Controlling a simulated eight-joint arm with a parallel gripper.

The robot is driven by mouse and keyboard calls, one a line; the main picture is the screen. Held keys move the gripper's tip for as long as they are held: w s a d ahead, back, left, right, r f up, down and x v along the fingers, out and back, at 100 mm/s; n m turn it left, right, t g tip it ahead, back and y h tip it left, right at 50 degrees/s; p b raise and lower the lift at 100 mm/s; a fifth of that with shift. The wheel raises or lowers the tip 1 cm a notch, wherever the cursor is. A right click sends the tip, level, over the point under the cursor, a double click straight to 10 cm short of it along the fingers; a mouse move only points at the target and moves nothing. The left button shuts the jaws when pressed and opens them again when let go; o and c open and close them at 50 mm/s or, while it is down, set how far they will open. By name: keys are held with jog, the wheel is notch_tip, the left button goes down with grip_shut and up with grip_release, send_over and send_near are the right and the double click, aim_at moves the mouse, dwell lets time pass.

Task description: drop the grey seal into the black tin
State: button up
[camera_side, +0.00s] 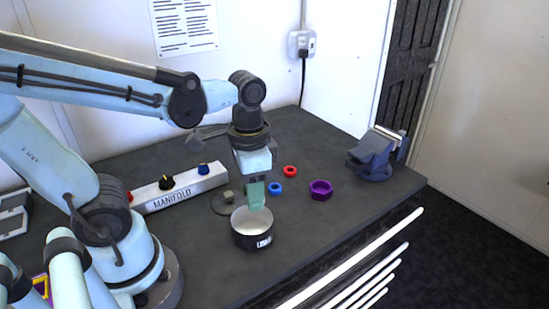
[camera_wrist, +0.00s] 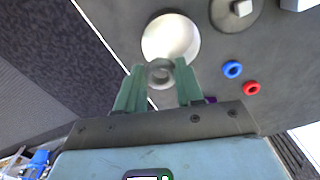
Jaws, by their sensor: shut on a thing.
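The black tin (camera_side: 250,239) stands upright on the dark bench, with a pale inside and a small white label. In the wrist view its pale inside (camera_wrist: 170,36) shows just beyond the fingertips. My gripper (camera_side: 254,204) points down over the tin, with its green fingertips at or just above the rim. In the wrist view my gripper (camera_wrist: 160,71) is shut on the grey seal (camera_wrist: 160,72), a small ring between the fingertips. The seal is hidden by the fingers in the side view.
A blue ring (camera_side: 275,188), a red ring (camera_side: 290,171) and a purple nut (camera_side: 320,190) lie right of the tin. A grey round piece (camera_side: 226,208) with a knob lies left of it. The manifold block (camera_side: 178,188) and a vise (camera_side: 375,155) stand further off.

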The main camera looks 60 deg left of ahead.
jog(key=shift+f, duration=2.85)
jog(key=o, duration=1.1)
jog(key=shift+r, duration=0.1)
jog(key=shift+r, duration=5.95)
jog(key=shift+w+a+f+n+t, duration=0.25)
jog(key=shift+w+f+n+t, duration=0.45)
jog(key=shift+t, duration=0.5)
jog(key=shift+w+a+f+n+t, duration=0.2)
jog(key=shift+w+f+n+t, duration=0.25)
jog(key=shift+w+t, duration=0.65)
jog(key=shift+w+a+f+n+t, duration=0.25)
jog(key=shift+w+f+n+t, duration=0.35)
jog(key=shift+t, duration=0.7)
